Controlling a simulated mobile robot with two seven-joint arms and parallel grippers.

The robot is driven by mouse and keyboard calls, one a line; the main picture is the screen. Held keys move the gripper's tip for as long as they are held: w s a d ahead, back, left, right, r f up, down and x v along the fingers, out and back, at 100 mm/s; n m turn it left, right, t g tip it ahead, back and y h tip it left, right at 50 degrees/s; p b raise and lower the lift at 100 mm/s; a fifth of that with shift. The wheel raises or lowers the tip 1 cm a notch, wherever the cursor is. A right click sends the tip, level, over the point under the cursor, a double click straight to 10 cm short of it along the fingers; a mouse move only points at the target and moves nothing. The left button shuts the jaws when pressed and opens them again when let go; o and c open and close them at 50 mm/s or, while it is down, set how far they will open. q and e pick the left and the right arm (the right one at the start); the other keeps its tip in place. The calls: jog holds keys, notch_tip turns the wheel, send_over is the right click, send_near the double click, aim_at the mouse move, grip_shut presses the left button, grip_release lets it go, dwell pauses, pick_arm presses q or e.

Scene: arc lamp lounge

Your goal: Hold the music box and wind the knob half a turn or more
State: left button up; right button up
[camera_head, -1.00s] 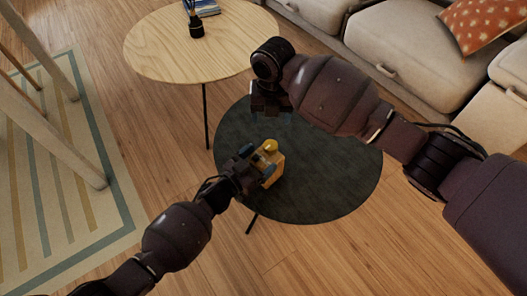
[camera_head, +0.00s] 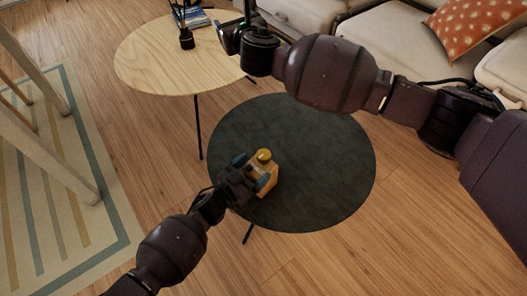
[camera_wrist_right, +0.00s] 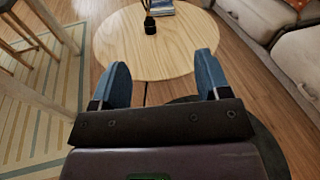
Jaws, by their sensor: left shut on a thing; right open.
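The music box (camera_head: 265,181) is a small yellow-orange block with a round golden knob (camera_head: 264,155) on top. It stands on the dark round table, near that table's left edge. My left gripper (camera_head: 246,174) is shut on the box from the left, and its fingers hide part of it. My right gripper (camera_head: 232,33) is well above and beyond the box, near the wooden table in the picture. In the right wrist view its two blue fingers (camera_wrist_right: 162,72) are wide apart with nothing between them. The music box does not show in that view.
The dark round table (camera_head: 320,165) is otherwise bare. A higher light wooden table (camera_head: 160,60) stands behind it, bearing a small black holder (camera_head: 186,40) and a book (camera_head: 197,18). A pale sofa (camera_head: 390,50) is at the upper right, a striped rug (camera_head: 60,190) at the left.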

jog(key=s+a+r+n+g+y, duration=0.1)
jog(key=s+a+n+g+y, duration=0.8)
jog(key=n, duration=0.4)
jog(key=n+g+h, duration=0.3)
jog(key=g+h, duration=0.4)
jog(key=h, duration=0.8)
send_over(263, 154)
notch_tip(263, 154, down, 18)
notch_tip(263, 154, down, 12)
jog(key=shift+r, duration=0.15)
jog(key=shift+c, duration=0.2)
